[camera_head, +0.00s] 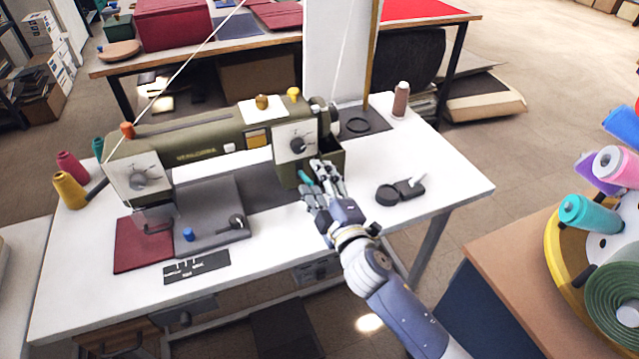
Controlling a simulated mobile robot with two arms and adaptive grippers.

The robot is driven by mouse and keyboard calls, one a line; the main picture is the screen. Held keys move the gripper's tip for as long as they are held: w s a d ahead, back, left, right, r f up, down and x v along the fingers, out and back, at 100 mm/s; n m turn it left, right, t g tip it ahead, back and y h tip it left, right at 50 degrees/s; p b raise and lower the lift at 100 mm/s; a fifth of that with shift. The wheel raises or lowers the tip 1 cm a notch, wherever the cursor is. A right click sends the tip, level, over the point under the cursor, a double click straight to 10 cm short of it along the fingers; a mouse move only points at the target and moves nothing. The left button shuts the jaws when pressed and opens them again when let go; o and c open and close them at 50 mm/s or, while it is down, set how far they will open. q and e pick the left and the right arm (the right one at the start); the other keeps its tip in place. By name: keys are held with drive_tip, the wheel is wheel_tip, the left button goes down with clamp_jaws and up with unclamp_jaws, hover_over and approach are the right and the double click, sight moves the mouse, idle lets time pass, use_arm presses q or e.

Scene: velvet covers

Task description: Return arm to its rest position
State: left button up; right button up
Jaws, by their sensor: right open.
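My right gripper (323,178) is in the head view. Its arm comes in from the lower right and reaches over the white sewing table (455,180). The fingers are open and stand in front of the right end of the olive green sewing machine (200,138). A small teal item (305,178) shows beside the fingers; I cannot tell whether it touches them. My left gripper is not in the picture.
A black round item with a grey part (400,190) lies right of my gripper. A brown thread spool (401,99) stands at the back right. A red cloth (143,245) lies at the left. A wooden table (520,260) with rolls stands at right.

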drive_tip(key=shift+s+d, duration=0.15)
drive_tip(key=shift+s, duration=0.15)
